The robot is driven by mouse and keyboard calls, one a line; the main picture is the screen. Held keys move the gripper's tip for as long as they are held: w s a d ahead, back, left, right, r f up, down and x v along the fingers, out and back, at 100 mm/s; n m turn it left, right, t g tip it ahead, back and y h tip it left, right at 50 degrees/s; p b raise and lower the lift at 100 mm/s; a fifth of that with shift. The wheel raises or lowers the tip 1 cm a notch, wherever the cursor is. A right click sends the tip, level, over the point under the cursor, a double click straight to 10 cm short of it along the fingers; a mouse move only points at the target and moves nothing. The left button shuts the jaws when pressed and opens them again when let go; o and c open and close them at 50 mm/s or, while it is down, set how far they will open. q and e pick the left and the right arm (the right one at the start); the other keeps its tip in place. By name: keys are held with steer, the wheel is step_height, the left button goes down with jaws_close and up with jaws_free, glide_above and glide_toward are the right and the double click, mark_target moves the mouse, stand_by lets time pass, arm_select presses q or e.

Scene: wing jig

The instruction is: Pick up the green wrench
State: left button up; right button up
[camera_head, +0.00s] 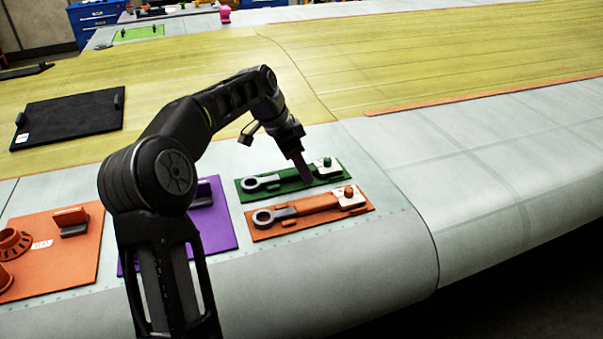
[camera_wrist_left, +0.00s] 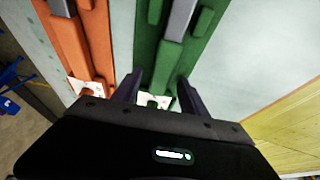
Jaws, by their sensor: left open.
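The green wrench (camera_head: 270,182) lies in a green holder board (camera_head: 286,193) on the pale wing surface. Its grey ring end points left and its green handle runs right. My left gripper (camera_head: 305,176) points down over the handle and hides part of it. In the left wrist view, the open fingers of the gripper (camera_wrist_left: 158,92) appear on either side of the green handle (camera_wrist_left: 171,62). I cannot tell whether they touch it. My right gripper is in neither view.
An orange wrench (camera_head: 310,204) lies in an orange board (camera_head: 262,233) just in front, close to the green one. A purple board (camera_head: 222,228) and another orange board (camera_head: 75,257) lie to the left. A black board (camera_head: 65,118) lies farther back. The pale wing surface to the right (camera_head: 470,160) is clear.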

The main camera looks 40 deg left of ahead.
arm_select(q)
steer(key=shift+f, duration=0.1)
steer(key=shift+c, duration=0.3)
jaws_close()
stand_by(0.4)
stand_by(0.9)
